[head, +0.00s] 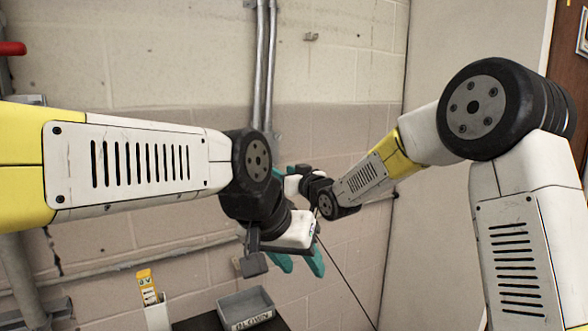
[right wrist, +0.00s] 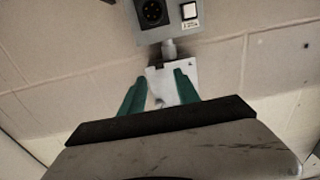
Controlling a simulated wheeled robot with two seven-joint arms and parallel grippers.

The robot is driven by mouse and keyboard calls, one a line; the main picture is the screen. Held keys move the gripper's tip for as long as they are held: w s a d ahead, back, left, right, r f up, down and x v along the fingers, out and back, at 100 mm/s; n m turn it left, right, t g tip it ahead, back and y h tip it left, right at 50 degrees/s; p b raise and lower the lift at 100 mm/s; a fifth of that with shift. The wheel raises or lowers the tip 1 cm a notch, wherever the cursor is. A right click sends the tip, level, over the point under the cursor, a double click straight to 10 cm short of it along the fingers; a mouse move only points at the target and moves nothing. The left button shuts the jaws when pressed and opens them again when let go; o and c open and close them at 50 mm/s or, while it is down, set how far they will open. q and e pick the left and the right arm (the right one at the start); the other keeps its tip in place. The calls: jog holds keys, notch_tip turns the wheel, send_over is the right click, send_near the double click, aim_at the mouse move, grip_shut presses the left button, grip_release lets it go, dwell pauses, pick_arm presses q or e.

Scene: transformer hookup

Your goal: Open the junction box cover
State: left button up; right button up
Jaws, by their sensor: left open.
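A pale box or plate (right wrist: 158,74), which looks like the junction box, is on the wall in the right wrist view, below a grey outlet box. Whether its cover is open or closed I cannot tell. My right gripper (right wrist: 160,77) has its teal fingers apart in front of the plate, with nothing visibly clamped; contact is unclear. In the head view my right gripper (head: 290,170) is up against the wall area, partly hidden behind my left arm. My left gripper (head: 303,270) is open and empty, lower and nearer, fingers pointing down. The junction box is hidden in the head view.
Metal conduits (head: 266,70) run down the block wall. The grey outlet box (right wrist: 168,18) has a round black socket and a switch. Below stand a grey labelled bin (head: 246,308) and a white holder (head: 157,315) with a yellow tool (head: 147,284). A thin dark cable (head: 347,280) hangs near my grippers.

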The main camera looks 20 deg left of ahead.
aim_at(265, 150)
jog(key=x, duration=0.6)
jog(key=shift+w+a, duration=0.1)
jog(key=shift+c, duration=0.2)
grip_shut()
dwell(1.1)
